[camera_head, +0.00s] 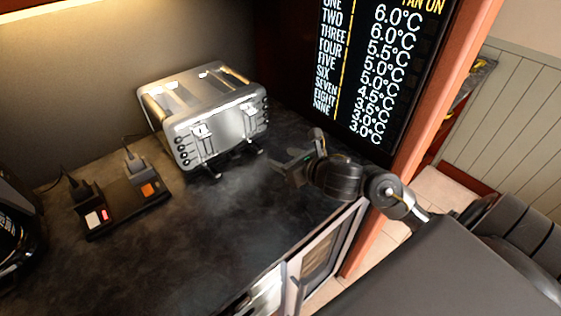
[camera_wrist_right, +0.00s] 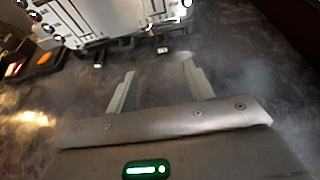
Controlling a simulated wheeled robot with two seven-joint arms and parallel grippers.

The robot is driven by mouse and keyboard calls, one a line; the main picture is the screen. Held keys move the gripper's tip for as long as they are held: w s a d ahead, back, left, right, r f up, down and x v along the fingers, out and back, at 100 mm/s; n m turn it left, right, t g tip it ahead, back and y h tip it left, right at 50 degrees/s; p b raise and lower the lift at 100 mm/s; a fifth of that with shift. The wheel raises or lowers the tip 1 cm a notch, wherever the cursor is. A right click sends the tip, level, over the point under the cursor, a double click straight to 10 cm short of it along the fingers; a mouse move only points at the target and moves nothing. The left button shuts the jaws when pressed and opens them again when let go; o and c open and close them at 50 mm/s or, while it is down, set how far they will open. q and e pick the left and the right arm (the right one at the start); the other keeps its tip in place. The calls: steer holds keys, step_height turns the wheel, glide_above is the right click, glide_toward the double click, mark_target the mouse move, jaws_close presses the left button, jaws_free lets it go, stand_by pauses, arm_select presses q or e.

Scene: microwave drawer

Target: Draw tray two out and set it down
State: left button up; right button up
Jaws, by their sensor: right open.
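A silver toaster (camera_head: 205,110) stands on the dark counter. It also shows at the top of the right wrist view (camera_wrist_right: 105,20). Two dark pieces stick out at its lower front, a left one (camera_head: 214,171) and a right one (camera_head: 254,147). I cannot tell whether either is tray two; no tray is clearly identifiable. My right gripper (camera_head: 283,172) is above the counter to the right of the toaster's front in the head view. In the wrist view its two fingers (camera_wrist_right: 159,67) are apart, with nothing between them, pointing toward the toaster. My left gripper is not in view.
A black power strip (camera_head: 125,205) with plugs lies left of the toaster. A dark appliance (camera_head: 15,235) is at the left edge. A wall display (camera_head: 370,70) lists numbers and temperatures at right. Below the counter (camera_head: 185,255) is a glass-fronted door (camera_head: 322,255). The counter's middle is clear.

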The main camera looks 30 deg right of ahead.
mark_target(260, 150)
steer(key=shift+w+f, duration=0.3)
steer(key=shift+f, duration=0.1)
steer(key=shift+w, duration=0.15)
steer(key=shift+s+d+r, duration=0.15)
steer(key=shift+s, duration=0.2)
steer(key=shift+w, duration=0.15)
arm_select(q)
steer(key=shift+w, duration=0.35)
arm_select(e)
steer(key=x, duration=1)
steer(key=shift+w+f, duration=0.25)
steer(key=shift+w, duration=0.05)
steer(key=shift+c, duration=0.2)
steer(key=c, duration=1.1)
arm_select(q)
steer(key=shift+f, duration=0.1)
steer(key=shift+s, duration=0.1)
arm_select(e)
steer(key=shift+s, duration=0.1)
